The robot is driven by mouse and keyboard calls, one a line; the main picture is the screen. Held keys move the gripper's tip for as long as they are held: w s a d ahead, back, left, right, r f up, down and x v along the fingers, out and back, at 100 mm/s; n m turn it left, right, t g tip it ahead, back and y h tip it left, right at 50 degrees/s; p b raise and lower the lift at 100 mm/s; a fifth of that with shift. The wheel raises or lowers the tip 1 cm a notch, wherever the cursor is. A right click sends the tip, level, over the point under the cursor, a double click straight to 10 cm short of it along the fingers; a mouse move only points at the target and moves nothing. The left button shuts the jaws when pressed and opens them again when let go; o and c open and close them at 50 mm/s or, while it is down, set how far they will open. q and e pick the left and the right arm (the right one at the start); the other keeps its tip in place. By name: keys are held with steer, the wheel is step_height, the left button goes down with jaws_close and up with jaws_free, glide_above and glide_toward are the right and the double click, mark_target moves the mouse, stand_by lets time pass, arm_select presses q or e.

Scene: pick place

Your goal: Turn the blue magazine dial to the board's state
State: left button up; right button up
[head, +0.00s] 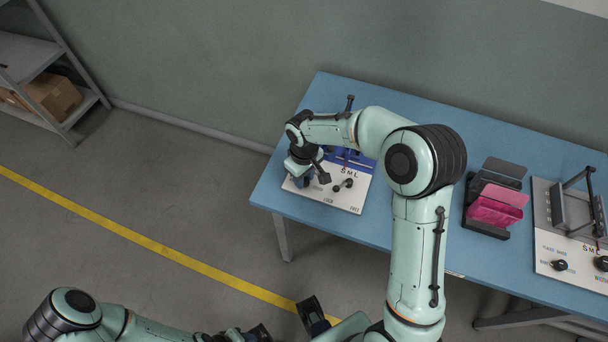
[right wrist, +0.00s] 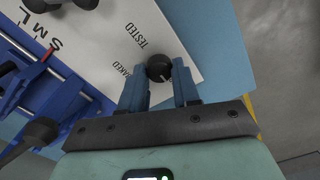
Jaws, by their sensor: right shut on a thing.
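The blue magazine (head: 352,158) stands on a white panel (head: 347,203) at the left end of the table. Its blue frame also shows at the left of the right wrist view (right wrist: 68,95). A round black dial (right wrist: 159,68) with a light pointer mark sits on the panel near printed words, one reading TESTED. My right gripper (right wrist: 159,82) is shut on this dial, with one blue fingertip on each side. In the head view my right wrist hides the dial. My left gripper (head: 262,333) is low in the head view, away from the table; its jaws are unclear.
Another black knob (head: 347,183) is on the same panel. A pink item (head: 497,206) sits in a dark holder right of my right arm. Another white panel (head: 551,246) with a metal frame and black knobs is at the far right. Blue tabletop is clear between them.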

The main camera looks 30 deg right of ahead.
stand_by(0.3)
steer(key=o, duration=1.1)
steer(key=shift+c, duration=0.2)
step_height(320, 180, up, 14)
steer(key=p, duration=0.1)
steer(key=shift+f, duration=0.25)
